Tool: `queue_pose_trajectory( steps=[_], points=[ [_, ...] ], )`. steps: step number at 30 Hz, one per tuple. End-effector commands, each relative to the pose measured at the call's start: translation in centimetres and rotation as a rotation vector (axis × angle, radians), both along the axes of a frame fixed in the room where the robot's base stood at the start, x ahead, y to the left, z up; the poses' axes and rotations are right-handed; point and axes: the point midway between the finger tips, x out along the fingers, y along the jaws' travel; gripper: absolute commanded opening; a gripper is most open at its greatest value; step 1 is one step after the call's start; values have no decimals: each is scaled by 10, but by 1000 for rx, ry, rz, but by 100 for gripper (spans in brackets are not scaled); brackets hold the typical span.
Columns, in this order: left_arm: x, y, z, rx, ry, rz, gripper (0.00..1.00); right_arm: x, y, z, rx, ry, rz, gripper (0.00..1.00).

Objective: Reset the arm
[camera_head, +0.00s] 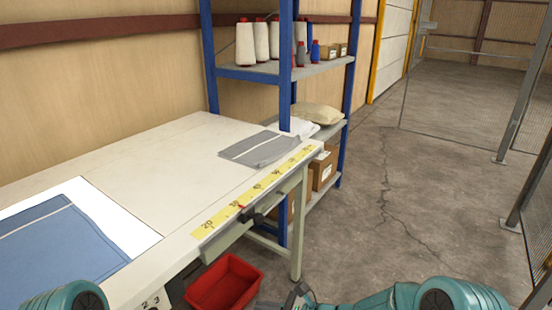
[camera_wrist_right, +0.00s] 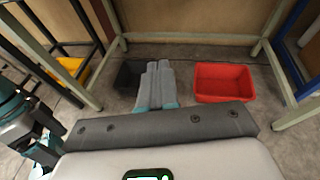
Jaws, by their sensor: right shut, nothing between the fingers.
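My right gripper (camera_wrist_right: 158,66) is shut and empty in the right wrist view, its grey fingers pressed together above the floor beneath the table. In the head view it shows at the bottom edge (camera_head: 299,294), low beside the red bin (camera_head: 226,284), with my teal right arm reaching in from the lower right. The red bin also shows right of the fingers in the wrist view (camera_wrist_right: 224,82), apart from them. Only a teal joint of my left arm shows at the lower left of the head view; the left gripper is out of view.
The work table (camera_head: 150,150) carries a blue fabric piece (camera_head: 60,245), a grey fabric piece (camera_head: 262,149) and a yellow measuring strip (camera_head: 255,190). Behind stands a blue-framed shelf (camera_head: 283,75) with thread cones and boxes. Open concrete floor (camera_head: 410,200) lies right. A yellow bin (camera_wrist_right: 70,70) stands left.

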Motion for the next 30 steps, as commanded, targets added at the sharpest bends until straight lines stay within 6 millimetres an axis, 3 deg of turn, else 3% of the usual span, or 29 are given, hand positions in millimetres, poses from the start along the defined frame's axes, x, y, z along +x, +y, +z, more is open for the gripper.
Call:
queue_pose_trajectory(
  steps=[1,3,6,9,13,18,23,24,30],
  points=[
    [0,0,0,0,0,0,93,-30,-5,-29,-110,22,88,0],
    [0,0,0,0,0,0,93,-74,-19,-67,-275,32,230,0],
    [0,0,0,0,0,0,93,-137,-51,-114,-509,1,459,0],
    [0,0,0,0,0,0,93,-191,-93,-149,-723,-102,707,0],
    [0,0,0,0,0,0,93,-229,-132,-171,-902,-301,956,0],
    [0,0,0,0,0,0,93,-248,-152,-178,-1011,-588,1152,0],
    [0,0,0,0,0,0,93,-257,-149,-172,-1040,-873,1246,0],
    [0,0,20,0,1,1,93,-256,-148,-151,-1045,-889,1247,0],
    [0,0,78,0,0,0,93,-255,-148,-95,-1044,-880,1247,0]
  ],
)
